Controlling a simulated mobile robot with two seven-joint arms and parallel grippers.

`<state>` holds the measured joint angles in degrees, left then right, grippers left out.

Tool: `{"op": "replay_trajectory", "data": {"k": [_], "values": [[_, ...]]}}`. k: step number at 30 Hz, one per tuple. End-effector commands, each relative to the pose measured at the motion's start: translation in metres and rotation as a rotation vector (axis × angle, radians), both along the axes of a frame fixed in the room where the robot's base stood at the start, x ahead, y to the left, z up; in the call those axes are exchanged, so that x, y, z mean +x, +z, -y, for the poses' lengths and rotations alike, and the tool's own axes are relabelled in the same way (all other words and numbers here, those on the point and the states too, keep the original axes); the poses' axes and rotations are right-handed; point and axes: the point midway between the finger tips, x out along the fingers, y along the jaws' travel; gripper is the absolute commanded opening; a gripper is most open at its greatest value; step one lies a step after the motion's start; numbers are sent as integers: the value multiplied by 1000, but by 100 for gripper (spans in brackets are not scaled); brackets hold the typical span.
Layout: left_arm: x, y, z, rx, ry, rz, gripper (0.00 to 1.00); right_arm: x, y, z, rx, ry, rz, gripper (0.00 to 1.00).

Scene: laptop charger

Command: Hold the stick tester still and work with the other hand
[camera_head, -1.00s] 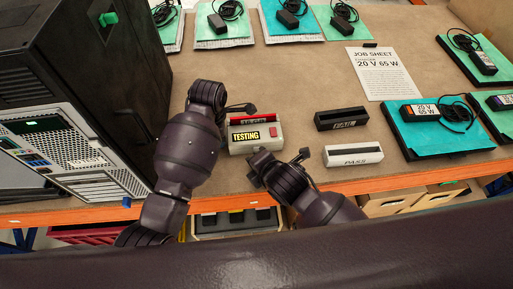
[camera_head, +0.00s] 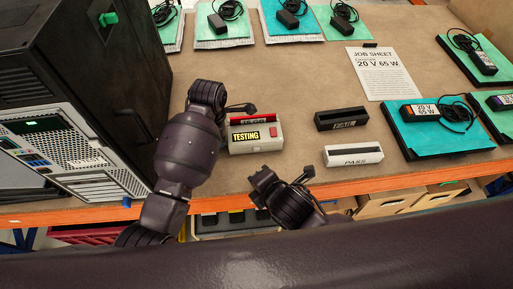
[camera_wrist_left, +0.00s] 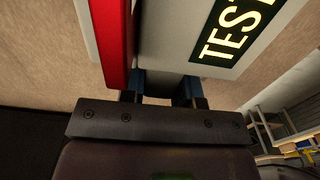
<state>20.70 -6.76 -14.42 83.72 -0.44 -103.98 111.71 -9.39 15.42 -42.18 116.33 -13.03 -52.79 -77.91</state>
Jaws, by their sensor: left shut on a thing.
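The stick tester (camera_head: 256,134) is a pale box on the bench with a red strip along its back, a red button and a yellow-on-black TESTING display. My left gripper (camera_head: 238,109) is at its back left corner in the head view. In the left wrist view, the left gripper (camera_wrist_left: 165,88) is shut on the tester (camera_wrist_left: 185,35), at its body beside the red strip. My right gripper (camera_head: 303,174) is in front of the tester, near the bench's front edge and apart from it. Its fingers are too small and dark to tell their opening.
A black FAIL holder (camera_head: 341,120) and a white PASS holder (camera_head: 353,155) stand right of the tester. A job sheet (camera_head: 384,74) reads 20 V 65 W. Chargers on coloured mats (camera_head: 438,139) line the back and right. A black computer tower (camera_head: 88,85) stands at the left.

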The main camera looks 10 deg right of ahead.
Motion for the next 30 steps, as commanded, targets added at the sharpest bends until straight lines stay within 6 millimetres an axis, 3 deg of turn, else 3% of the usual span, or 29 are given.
{"op": "replay_trajectory", "data": {"k": [12,13,18,30], "values": [[0,0,0,0,0,1,9,0,0,0,0,0,0,0],[0,0,0,0,0,1,33,0,0,0,0,0,0,0],[0,0,0,0,0,1,59,0,0,0,0,0,0,0],[3,5,0,0,-1,1,59,0,0,0,0,0,0,0]]}}
